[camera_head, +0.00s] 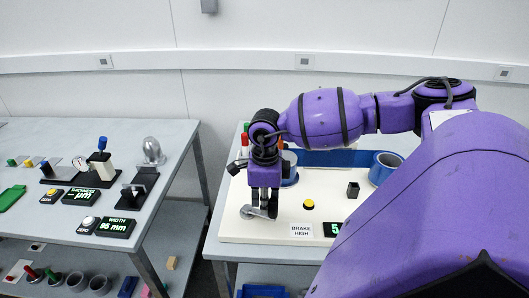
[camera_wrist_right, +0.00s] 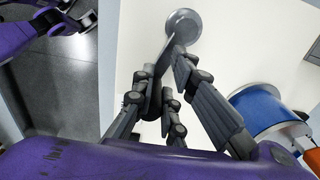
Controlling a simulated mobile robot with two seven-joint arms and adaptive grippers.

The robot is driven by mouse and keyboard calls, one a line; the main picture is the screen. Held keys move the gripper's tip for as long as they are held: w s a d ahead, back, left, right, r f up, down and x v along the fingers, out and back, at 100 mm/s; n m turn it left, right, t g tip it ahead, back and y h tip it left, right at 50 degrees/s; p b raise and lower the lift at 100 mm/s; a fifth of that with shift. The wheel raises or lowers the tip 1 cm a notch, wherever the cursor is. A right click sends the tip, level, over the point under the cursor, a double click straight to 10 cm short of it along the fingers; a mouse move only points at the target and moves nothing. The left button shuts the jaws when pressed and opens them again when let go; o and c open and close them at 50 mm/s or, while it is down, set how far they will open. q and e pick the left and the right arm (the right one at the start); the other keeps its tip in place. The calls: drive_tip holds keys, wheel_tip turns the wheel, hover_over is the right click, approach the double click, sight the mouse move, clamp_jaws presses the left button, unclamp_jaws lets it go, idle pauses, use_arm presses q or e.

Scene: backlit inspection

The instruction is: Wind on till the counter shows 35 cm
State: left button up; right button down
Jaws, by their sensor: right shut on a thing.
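A grey metal crank (camera_head: 247,212) lies at the front left of a cream board, its round hub to the left of my fingers. My right gripper (camera_head: 264,210) points down and is shut on the crank's handle end. In the right wrist view the crank's round hub (camera_wrist_right: 183,24) and its arm show beyond the fingers of the right gripper (camera_wrist_right: 172,85); the grip itself is mostly hidden. The counter display (camera_head: 335,230) shows a green "5"; my purple arm hides the rest.
The cream board (camera_head: 235,228) also bears a yellow button (camera_head: 309,204), a "BRAKE HIGH" label (camera_head: 302,231), a black block (camera_head: 353,189) and a blue reel (camera_head: 384,168). A second table (camera_head: 170,150) with gauges stands to the left, across a gap.

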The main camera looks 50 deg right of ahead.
use_arm(q)
drive_tip(key=shift+s, duration=0.15)
use_arm(e)
drive_tip(key=shift+s+d+f, duration=0.1)
drive_tip(key=shift+s+f, duration=0.05)
drive_tip(key=shift+s, duration=0.15)
